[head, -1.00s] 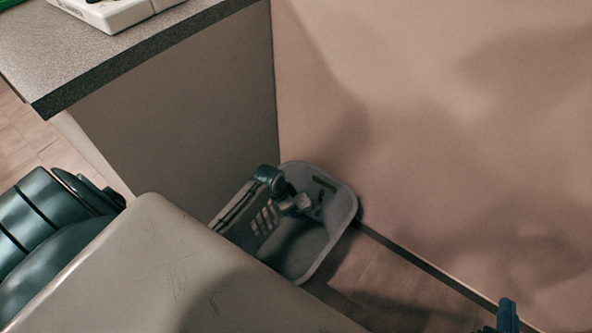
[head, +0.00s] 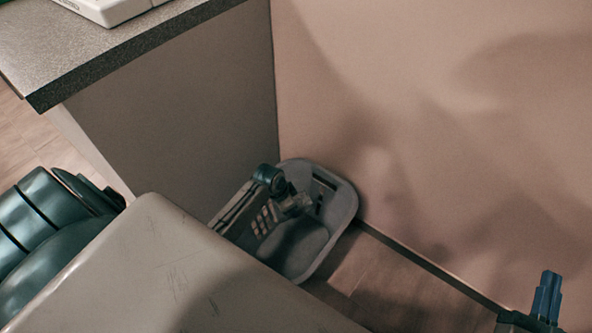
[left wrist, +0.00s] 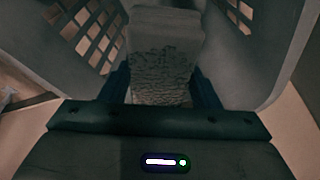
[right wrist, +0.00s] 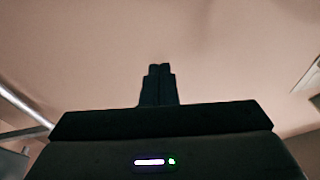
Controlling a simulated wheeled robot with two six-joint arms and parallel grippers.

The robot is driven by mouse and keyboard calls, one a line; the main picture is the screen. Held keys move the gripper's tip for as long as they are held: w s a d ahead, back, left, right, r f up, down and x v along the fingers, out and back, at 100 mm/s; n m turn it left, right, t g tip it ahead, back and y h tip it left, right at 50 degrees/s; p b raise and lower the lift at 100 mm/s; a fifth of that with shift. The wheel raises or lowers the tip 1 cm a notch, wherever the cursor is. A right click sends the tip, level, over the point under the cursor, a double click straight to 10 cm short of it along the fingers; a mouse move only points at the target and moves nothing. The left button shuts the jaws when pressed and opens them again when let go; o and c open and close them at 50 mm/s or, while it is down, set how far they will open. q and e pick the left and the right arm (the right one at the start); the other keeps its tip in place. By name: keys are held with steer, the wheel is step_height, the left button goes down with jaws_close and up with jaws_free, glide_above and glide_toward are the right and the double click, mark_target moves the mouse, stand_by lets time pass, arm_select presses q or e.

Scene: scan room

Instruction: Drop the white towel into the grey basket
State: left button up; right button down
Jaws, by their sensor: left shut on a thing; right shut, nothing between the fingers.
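The grey basket (head: 340,212) stands on the floor in the corner, between the counter's side and the wall. My left arm reaches down into it, and its gripper (head: 296,204) is small and dark in the head view. In the left wrist view the left gripper (left wrist: 161,86) is shut on the white towel (left wrist: 160,55), a pale folded block between the fingers. The basket's slotted walls (left wrist: 62,28) show on both sides of it. My right gripper (head: 547,296) is shut and empty, away to the right by the wall; it also shows in the right wrist view (right wrist: 158,70).
A counter (head: 120,45) with a speckled top and dark edge stands at the upper left, with a white device (head: 110,8) on it. A plain wall (head: 430,120) runs behind and right of the basket. Some bare floor (head: 390,285) lies right of the basket.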

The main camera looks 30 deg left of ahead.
arm_select(q)
steer(key=o, duration=0.9)
steer(key=shift+o, duration=0.2)
steer(key=shift+r, duration=0.1)
steer(key=shift+r, duration=0.25)
steer(key=p+v, duration=0.2)
steer(key=v, duration=0.3)
steer(key=shift+s+a+r, duration=0.1)
steer(key=p+v, duration=0.1)
steer(key=v, duration=0.4)
arm_select(e)
steer(key=s+a+f+g, duration=0.1)
steer(key=s+f+g, duration=0.3)
steer(key=f, duration=0.3)
steer(key=s+f+g, duration=0.5)
steer(key=f+g, duration=0.1)
steer(key=f, duration=0.2)
steer(key=shift+a+f+m+g, duration=0.25)
steer(key=shift+a+m+g, duration=0.05)
steer(key=shift+a, duration=0.05)
